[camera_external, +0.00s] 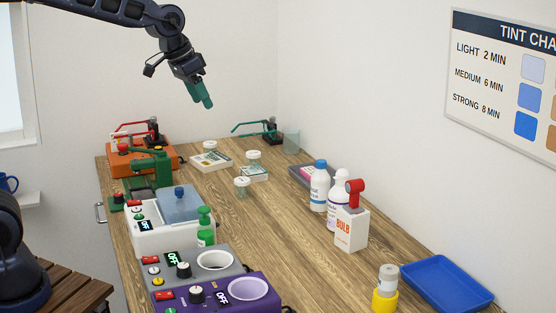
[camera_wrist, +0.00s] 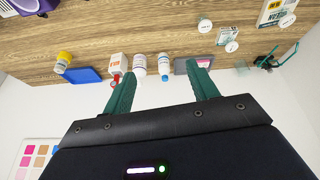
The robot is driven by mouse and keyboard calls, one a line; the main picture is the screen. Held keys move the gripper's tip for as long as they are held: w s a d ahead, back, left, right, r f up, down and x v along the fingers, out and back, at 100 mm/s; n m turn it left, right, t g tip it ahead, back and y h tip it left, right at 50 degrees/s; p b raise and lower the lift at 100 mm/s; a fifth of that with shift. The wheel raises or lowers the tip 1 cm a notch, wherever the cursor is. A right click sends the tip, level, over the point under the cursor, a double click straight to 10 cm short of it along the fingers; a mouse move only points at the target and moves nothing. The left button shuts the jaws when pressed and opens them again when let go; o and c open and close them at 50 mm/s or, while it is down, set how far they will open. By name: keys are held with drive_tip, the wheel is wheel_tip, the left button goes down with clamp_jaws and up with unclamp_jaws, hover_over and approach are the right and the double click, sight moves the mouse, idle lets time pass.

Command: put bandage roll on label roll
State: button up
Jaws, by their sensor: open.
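My gripper (camera_external: 204,96), with green fingers, hangs in the air high above the far part of the table. In the wrist view its two fingers (camera_wrist: 161,75) are apart with nothing held between them. A short grey-white cylinder (camera_external: 388,279) stands upright in or on a yellow round piece (camera_external: 384,302) at the near right of the table. The yellow piece also shows at the left of the wrist view (camera_wrist: 65,57). I cannot tell whether these are the bandage roll and the label roll. I recognise no other roll for certain. My gripper is far from both.
A blue tray (camera_external: 447,284) lies right of the yellow piece. A BULB box (camera_external: 352,230) and white bottles (camera_external: 319,190) stand along the wall side. White-lidded jars (camera_external: 242,183) stand farther back. Devices, including a purple one (camera_external: 215,295), line the left edge. The table's middle is clear.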

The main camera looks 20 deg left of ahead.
drive_tip(key=s+a+n, duration=0.1)
drive_tip(key=s+a, duration=0.2)
drive_tip(key=a, duration=0.3)
drive_tip(key=s+a+r+n+y, duration=0.1)
drive_tip(key=s+a, duration=0.1)
drive_tip(key=a, duration=0.5)
drive_tip(key=s+a+n, duration=0.1)
drive_tip(key=s+a, duration=0.2)
drive_tip(key=a, duration=0.3)
drive_tip(key=s+a+f+n+t+y, duration=0.1)
drive_tip(key=s+a+f+n, duration=0.3)
drive_tip(key=s+a, duration=0.9)
drive_tip(key=shift+f+y, duration=0.15)
drive_tip(key=shift+y, duration=0.45)
drive_tip(key=shift+s, duration=0.1)
